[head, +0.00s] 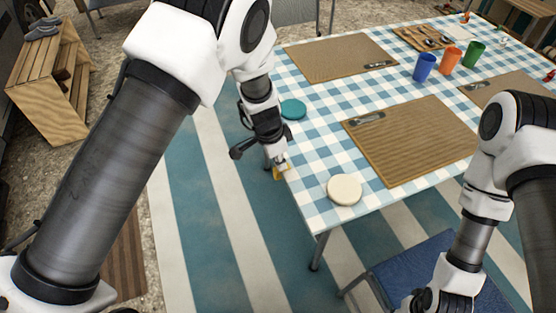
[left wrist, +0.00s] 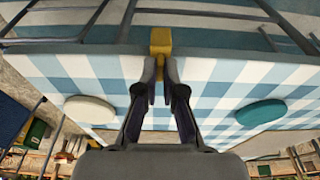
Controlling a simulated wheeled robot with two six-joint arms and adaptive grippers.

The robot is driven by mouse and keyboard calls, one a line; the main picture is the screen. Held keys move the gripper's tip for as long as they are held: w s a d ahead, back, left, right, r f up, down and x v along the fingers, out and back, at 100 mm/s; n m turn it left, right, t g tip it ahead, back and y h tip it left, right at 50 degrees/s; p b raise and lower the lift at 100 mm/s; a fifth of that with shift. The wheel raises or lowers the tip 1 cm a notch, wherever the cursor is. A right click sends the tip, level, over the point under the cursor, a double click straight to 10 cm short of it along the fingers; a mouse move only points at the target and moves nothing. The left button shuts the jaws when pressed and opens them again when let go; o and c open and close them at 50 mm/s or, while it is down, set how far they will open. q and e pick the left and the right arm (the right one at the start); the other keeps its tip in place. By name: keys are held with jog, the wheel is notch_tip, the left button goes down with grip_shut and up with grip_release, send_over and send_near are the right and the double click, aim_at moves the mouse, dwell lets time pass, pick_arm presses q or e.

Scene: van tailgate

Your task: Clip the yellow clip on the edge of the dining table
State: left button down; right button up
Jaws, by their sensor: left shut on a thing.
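The dining table (head: 385,205) has a blue and white checked top. The yellow clip (head: 278,174) is at its near left edge, partly hidden by my left gripper (head: 281,164). In the left wrist view the clip (left wrist: 160,42) sits at the table's edge line, between the tips of my left gripper (left wrist: 160,82), which is shut on it. I cannot tell how far its jaws reach over the edge. My right gripper (head: 438,300) is low at the right, cut off by the frame, and its fingers are not clear.
A white round piece (head: 344,189) and a teal one (head: 292,109) lie near the table edge on either side of the clip. Brown placemats (head: 415,140) and several cups (head: 450,60) lie further in. A blue chair (head: 420,265) stands at the front right; a wooden crate (head: 55,85) stands far left.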

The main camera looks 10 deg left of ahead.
pick_arm(q)
jog(key=shift+w+d, duration=0.4)
jog(key=shift+d, duration=0.15)
dwell(0.4)
jog(key=c, duration=1.2)
grip_release()
